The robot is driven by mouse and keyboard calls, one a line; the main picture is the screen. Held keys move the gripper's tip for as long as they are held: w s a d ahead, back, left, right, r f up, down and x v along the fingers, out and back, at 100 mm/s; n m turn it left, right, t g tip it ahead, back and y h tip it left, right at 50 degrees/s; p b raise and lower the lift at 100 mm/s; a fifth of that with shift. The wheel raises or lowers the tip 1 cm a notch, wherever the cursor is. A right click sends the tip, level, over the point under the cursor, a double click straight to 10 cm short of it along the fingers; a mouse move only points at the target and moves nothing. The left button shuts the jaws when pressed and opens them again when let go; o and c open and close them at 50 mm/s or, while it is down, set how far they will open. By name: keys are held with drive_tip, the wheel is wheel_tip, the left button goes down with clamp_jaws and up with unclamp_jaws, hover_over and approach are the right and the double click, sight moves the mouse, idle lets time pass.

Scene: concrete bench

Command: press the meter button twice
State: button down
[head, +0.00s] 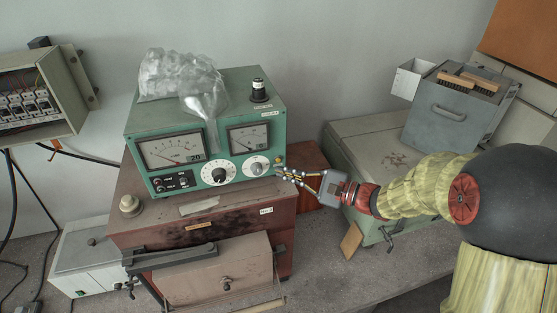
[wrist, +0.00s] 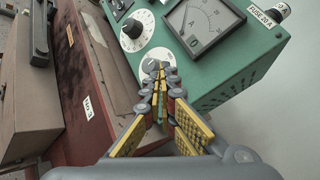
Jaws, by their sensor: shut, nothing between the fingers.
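The green meter box (head: 205,130) stands on a reddish-brown cabinet, with a large gauge (head: 172,150) and a smaller gauge (head: 248,138) on its face. Below them are a white dial with a black knob (head: 218,174) and a white dial with a grey knob (head: 256,166). My gripper (head: 281,170) is shut and empty at the lower right corner of the face. In the wrist view its fingertips (wrist: 158,70) overlap the right-hand dial (wrist: 153,56); I cannot tell whether they touch the panel. No button is clearly identifiable near the fingertips; they may hide one.
A clear plastic bag (head: 180,78) and a black-topped fuse holder (head: 259,90) are on top of the meter. A cream dome (head: 130,205) sits on the brown cabinet (head: 240,215). A grey box with brushes (head: 450,110) stands to the right, behind my arm.

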drive_tip(key=shift+w+a, duration=0.15)
drive_tip(key=shift+w, duration=0.35)
drive_tip(key=shift+w+a, duration=0.15)
drive_tip(key=shift+w, duration=0.35)
drive_tip(key=shift+w+f+b, duration=0.1)
drive_tip(key=shift+w+b, duration=0.05)
drive_tip(key=shift+b, duration=0.25)
idle(0.4)
drive_tip(key=shift+w+a, duration=0.1)
drive_tip(key=shift+w, duration=0.15)
drive_tip(key=shift+w+a+b, duration=0.1)
drive_tip(key=shift+w+b, duration=0.3)
drive_tip(key=shift+b, duration=0.05)
idle(0.8)
drive_tip(key=shift+s, duration=0.1)
drive_tip(key=shift+s+d+b, duration=0.2)
drive_tip(key=shift+s+b, duration=0.15)
drive_tip(key=shift+s, duration=0.35)
drive_tip(key=s, duration=0.2)
drive_tip(key=s+d+b, duration=0.1)
drive_tip(key=s, duration=0.1)
drive_tip(key=shift+s+d, duration=0.2)
drive_tip(key=shift+s, duration=0.2)
